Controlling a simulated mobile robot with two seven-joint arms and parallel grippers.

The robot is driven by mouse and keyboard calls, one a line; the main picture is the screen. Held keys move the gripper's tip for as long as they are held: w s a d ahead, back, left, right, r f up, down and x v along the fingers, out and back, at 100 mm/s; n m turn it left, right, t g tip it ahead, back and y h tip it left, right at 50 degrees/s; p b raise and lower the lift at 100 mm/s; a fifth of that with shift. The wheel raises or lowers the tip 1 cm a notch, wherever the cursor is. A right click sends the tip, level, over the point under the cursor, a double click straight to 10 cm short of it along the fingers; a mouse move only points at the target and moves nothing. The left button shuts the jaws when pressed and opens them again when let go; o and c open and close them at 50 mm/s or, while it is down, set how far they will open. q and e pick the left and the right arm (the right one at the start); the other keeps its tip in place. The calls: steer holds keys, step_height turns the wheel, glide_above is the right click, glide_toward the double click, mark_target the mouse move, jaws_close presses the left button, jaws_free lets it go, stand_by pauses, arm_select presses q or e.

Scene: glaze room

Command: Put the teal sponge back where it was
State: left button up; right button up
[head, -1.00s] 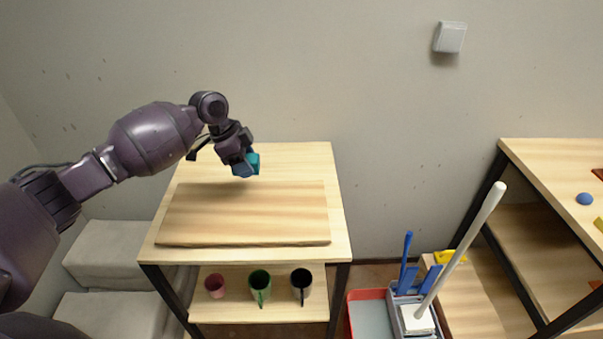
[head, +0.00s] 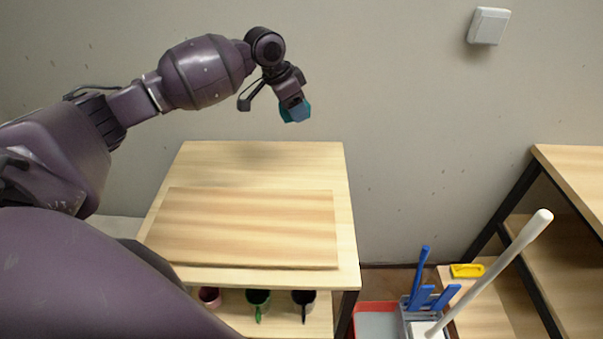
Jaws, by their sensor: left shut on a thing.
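The teal sponge (head: 286,113) is in the jaws of my left gripper (head: 295,109). Only its teal edges show around the blue-grey fingers. My left gripper is shut on it and holds it in the air, above the back right part of the wooden table (head: 262,160). A wooden board (head: 250,225) lies on the front part of this table, and nothing lies on it. My right gripper is not in view.
Another shelf unit (head: 573,175) is at the far right.

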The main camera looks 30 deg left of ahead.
mark_target(300, 176)
arm_select(q)
steer(key=shift+s+f, duration=0.15)
steer(key=shift+f, duration=0.25)
step_height(300, 176, down, 19)
steer(key=shift+f, duration=0.15)
stand_by(0.3)
steer(key=shift+f+b, duration=0.15)
steer(key=shift+b, duration=0.15)
steer(key=o, duration=0.9)
steer(key=shift+w, duration=0.2)
steer(key=v, duration=1.2)
steer(key=shift+r+p, duration=0.25)
steer(key=shift+p, duration=0.05)
